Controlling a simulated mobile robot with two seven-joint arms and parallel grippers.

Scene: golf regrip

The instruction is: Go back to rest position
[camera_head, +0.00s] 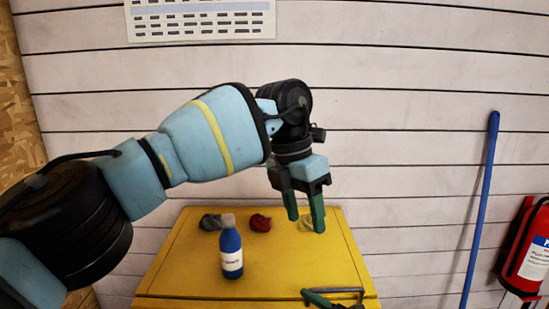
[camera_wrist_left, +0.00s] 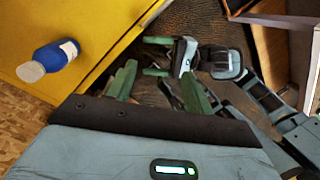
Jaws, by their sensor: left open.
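My left gripper (camera_head: 306,224) is raised in front of the wall, above the right part of the yellow table (camera_head: 185,262). Its green fingers point down, apart, with nothing between them. In the left wrist view its fingers (camera_wrist_left: 158,70) also stand apart and empty. My right gripper (camera_wrist_left: 150,56) shows beyond them, beside the table edge, with its green fingers apart and nothing seen between them. In the head view a green and dark piece at the table's front edge is cut off, probably part of that gripper.
A blue bottle (camera_head: 231,252) with a grey cap stands on the table; it also shows in the wrist view (camera_wrist_left: 55,57). Behind it lie a grey bundle (camera_head: 209,222), a red one (camera_head: 260,223) and a yellowish one. A blue pole (camera_head: 482,205) and fire extinguisher (camera_head: 528,250) are at right.

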